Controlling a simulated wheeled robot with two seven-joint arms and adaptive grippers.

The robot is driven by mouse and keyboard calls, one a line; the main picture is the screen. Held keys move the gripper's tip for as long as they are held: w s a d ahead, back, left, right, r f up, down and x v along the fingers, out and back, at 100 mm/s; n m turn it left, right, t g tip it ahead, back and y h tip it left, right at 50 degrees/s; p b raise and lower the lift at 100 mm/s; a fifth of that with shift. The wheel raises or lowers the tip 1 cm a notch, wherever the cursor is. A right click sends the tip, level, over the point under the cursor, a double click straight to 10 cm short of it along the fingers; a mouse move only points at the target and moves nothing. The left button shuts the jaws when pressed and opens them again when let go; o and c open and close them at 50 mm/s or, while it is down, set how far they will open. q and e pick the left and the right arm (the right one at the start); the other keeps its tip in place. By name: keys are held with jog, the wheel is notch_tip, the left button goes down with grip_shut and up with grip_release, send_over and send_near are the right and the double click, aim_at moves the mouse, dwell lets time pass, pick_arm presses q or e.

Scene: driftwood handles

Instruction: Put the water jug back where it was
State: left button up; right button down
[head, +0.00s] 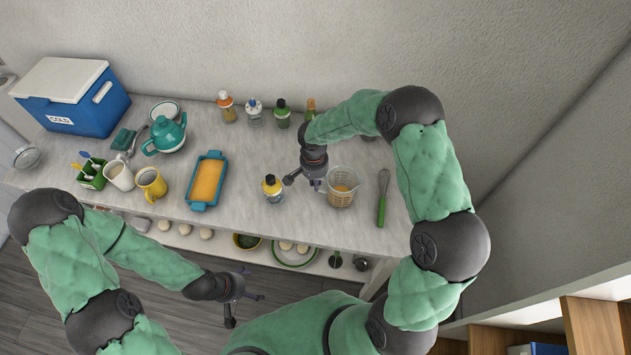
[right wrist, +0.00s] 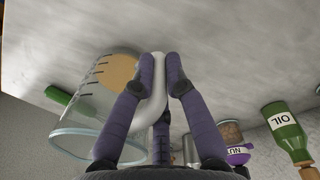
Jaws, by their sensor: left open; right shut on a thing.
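The water jug (head: 342,187) is a clear measuring jug with dark marks and something amber in its bottom. It is upright at the right part of the counter. In the right wrist view the jug (right wrist: 98,103) is on the left, and its pale handle (right wrist: 158,105) runs between the fingers. My right gripper (right wrist: 161,68) is shut on that handle; in the head view the gripper (head: 318,183) is at the jug's left side. I cannot tell whether the jug's base touches the counter. My left gripper (head: 245,298) is open and empty, in front of the counter.
A whisk (head: 382,197) lies right of the jug. A yellow-labelled bottle (head: 272,189) stands left of my right gripper. A blue baking dish (head: 207,181), mugs, a teapot (head: 167,135) and a cooler (head: 75,95) are farther left. Several bottles line the back.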

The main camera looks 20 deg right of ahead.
jog(key=shift+f, duration=0.15)
jog(key=c, duration=1.3)
grip_release()
jog(key=shift+o, duration=0.2)
jog(key=r, duration=1.2)
jog(key=shift+w+a+r, duration=0.1)
jog(key=shift+a+r, duration=0.05)
jog(key=shift+a, duration=0.05)
